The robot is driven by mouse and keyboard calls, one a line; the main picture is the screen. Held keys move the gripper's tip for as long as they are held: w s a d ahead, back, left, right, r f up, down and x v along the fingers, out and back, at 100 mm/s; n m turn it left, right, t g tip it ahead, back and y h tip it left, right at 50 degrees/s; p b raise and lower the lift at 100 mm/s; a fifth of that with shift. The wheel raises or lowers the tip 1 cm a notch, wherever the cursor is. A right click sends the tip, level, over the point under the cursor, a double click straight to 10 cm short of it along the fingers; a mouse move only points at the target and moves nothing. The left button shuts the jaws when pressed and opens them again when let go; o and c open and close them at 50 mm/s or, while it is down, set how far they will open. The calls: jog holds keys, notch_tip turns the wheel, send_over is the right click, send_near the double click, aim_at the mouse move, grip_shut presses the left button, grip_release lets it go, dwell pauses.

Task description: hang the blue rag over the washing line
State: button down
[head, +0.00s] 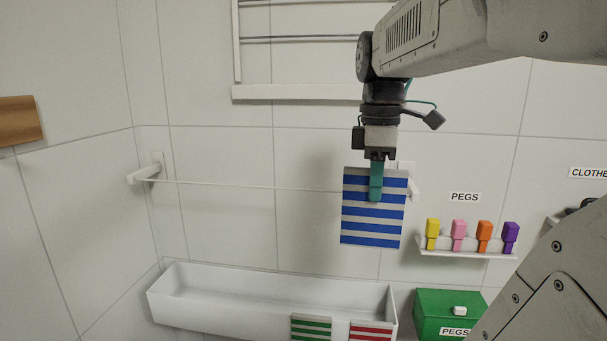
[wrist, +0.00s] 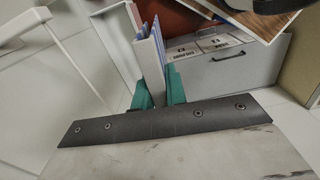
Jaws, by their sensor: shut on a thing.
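The blue rag (head: 372,228), with blue and white stripes, hangs flat and upright below my gripper (head: 376,182). The teal fingers are shut on its upper part. In the wrist view the rag (wrist: 150,58) shows nearly edge-on between the fingers (wrist: 160,90). The washing line (head: 240,186) runs across the wall from a white bracket (head: 147,171) on the left to another (head: 414,187) on the right. The rag hides the line's right part in the head view. I cannot tell whether they touch.
A white trough (head: 250,289) stands below, with green-striped (head: 311,329) and red-striped (head: 371,332) rags at its front. Several coloured pegs (head: 458,232) sit on a shelf at right, above a green box (head: 433,306). A white rack (head: 290,92) is above the line.

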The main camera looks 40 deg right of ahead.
jog(key=shift+n, duration=0.4)
jog(key=shift+w+d+r, duration=0.1)
jog(key=shift+w+d, duration=1.35)
jog(key=shift+d, duration=0.5)
jog(key=shift+w+d+r, duration=0.1)
jog(key=shift+w+d, duration=1.4)
jog(key=shift+d, duration=0.4)
jog(key=shift+w+d+r, duration=0.1)
jog(key=shift+w+d, duration=1.35)
jog(key=shift+d, duration=0.5)
jog(key=shift+w+d+f, duration=0.1)
jog(key=shift+d, duration=0.05)
jog(key=shift+f, duration=0.85)
jog(key=shift+f, duration=0.1)
notch_tip(320, 180, down, 8)
jog(key=shift+f, duration=0.1)
jog(key=c, duration=1.3)
grip_release()
jog(key=shift+c, duration=0.2)
